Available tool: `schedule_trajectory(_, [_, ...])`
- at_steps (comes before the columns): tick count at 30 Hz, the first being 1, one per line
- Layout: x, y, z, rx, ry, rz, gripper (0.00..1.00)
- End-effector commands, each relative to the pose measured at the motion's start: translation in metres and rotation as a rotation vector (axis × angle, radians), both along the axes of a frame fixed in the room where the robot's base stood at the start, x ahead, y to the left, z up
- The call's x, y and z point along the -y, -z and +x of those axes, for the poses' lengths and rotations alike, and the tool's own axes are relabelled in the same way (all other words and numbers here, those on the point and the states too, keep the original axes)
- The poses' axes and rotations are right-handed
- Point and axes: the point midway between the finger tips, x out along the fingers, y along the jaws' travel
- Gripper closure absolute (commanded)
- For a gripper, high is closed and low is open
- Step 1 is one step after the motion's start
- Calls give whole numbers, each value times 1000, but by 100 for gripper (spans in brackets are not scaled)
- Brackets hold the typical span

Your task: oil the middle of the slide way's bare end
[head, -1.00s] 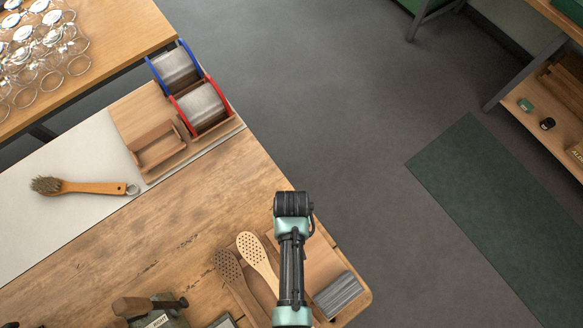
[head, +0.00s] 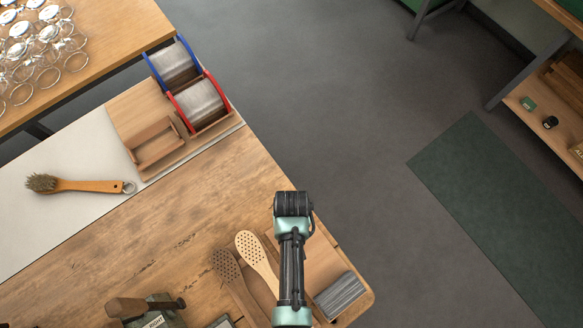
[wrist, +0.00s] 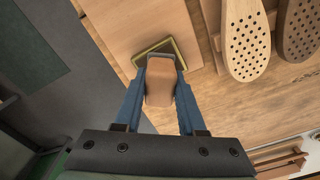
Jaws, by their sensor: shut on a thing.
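In the wrist view my gripper (wrist: 163,70) is shut on a tan wooden handle block (wrist: 160,85). Below the handle is a flat pad with an olive-green edge (wrist: 155,48). The pad is over a pale wooden board (wrist: 120,25); I cannot tell whether it touches. In the head view my arm hides the gripper and the pad. I cannot make out a slide way or its bare end for certain. Partly cut off at the lower edge of the head view is a dark fixture (head: 160,318) with a wooden handle (head: 127,306).
Two perforated wooden paddles (head: 258,260) lie beside my arm. A grey ribbed block (head: 340,296) sits at the bench corner. A brush (head: 85,185), a tray (head: 155,145) and two spools (head: 198,103) stand farther left. The bench's middle (head: 190,220) is clear.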

Motion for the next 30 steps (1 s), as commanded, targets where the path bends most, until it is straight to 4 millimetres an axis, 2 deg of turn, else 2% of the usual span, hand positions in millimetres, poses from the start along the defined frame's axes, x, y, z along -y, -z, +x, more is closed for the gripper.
schedule_trajectory(30, [0,10,0,0,0,0,100])
